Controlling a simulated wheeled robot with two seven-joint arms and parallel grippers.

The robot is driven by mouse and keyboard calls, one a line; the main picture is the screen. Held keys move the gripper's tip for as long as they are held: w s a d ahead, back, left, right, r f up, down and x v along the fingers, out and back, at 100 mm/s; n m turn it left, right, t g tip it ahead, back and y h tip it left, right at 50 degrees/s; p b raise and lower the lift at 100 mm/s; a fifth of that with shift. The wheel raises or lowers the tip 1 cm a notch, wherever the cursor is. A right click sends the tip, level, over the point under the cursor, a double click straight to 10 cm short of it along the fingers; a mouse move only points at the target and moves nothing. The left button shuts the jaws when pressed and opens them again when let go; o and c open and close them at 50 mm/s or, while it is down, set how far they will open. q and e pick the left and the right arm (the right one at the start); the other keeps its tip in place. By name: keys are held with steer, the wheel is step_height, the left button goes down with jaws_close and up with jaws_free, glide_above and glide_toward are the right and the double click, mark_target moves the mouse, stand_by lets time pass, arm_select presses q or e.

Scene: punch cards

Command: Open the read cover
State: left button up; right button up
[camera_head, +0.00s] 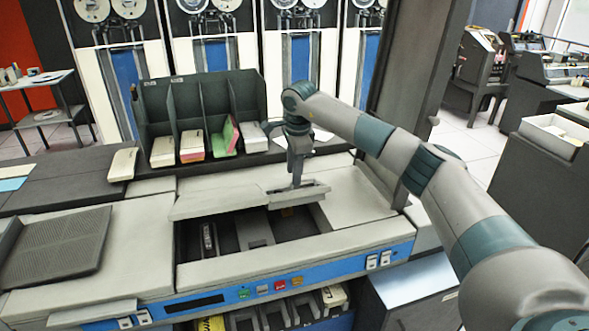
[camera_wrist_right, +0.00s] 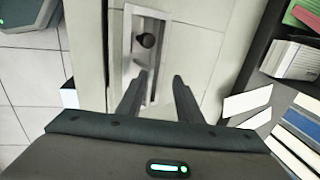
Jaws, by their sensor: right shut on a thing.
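The card reader is a pale grey machine top with a blue front strip (camera_head: 290,278) in the head view. Its read cover (camera_head: 218,201) is a pale panel with a grey recessed part at its right end, standing raised at the back edge of a dark opening (camera_head: 255,237). My right gripper (camera_head: 297,182) points down at this recessed part and is shut on the cover. In the right wrist view my right gripper (camera_wrist_right: 160,88) has its fingers at a pale recess with a dark round knob (camera_wrist_right: 147,40). The exact contact is hard to see. My left gripper is out of view.
A dark card rack (camera_head: 203,110) with several card stacks stands behind the machine. A ribbed dark tray (camera_head: 62,247) lies at left. Coloured buttons line the front strip. A grey cabinet (camera_head: 550,165) stands at right.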

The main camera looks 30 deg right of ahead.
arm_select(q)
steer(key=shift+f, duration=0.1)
arm_select(e)
steer(key=shift+r, duration=0.15)
